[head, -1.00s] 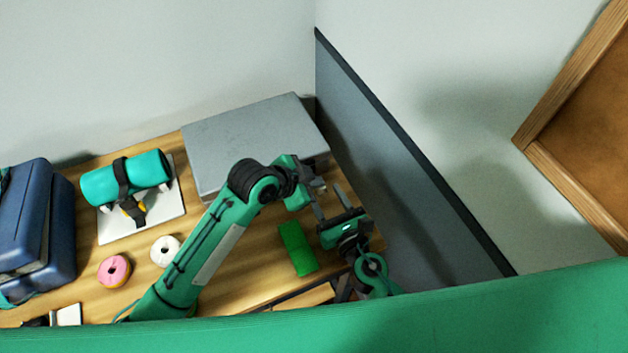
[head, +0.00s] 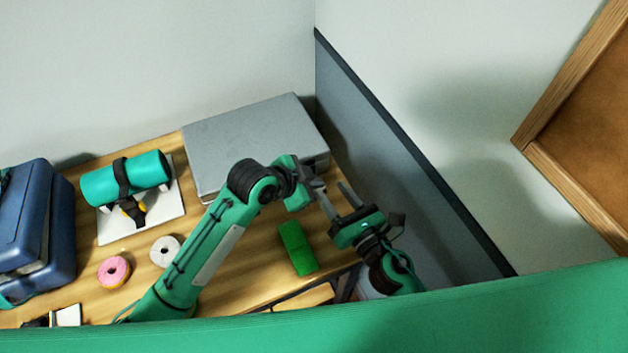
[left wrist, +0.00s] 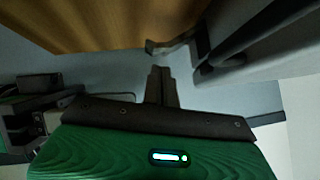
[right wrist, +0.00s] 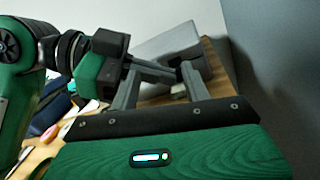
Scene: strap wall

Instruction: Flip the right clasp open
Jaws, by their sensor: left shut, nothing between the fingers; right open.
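The grey case (head: 255,140) lies at the back right of the table, its lid down. My left gripper (head: 314,183) is shut and empty at the right end of the case's front side, covering part of it. In the left wrist view, the shut fingertips (left wrist: 160,72) are just short of a thin bent metal piece (left wrist: 170,45) beside the grey case wall (left wrist: 285,50). This piece looks like the right clasp; whether it is flipped open is unclear. My right gripper (head: 336,197) is open and empty, close to the left one's right side. It also shows in the right wrist view (right wrist: 162,78).
A dark grey panel (head: 400,160) stands close to the right of both grippers. A green block (head: 298,248) lies in front of the case.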

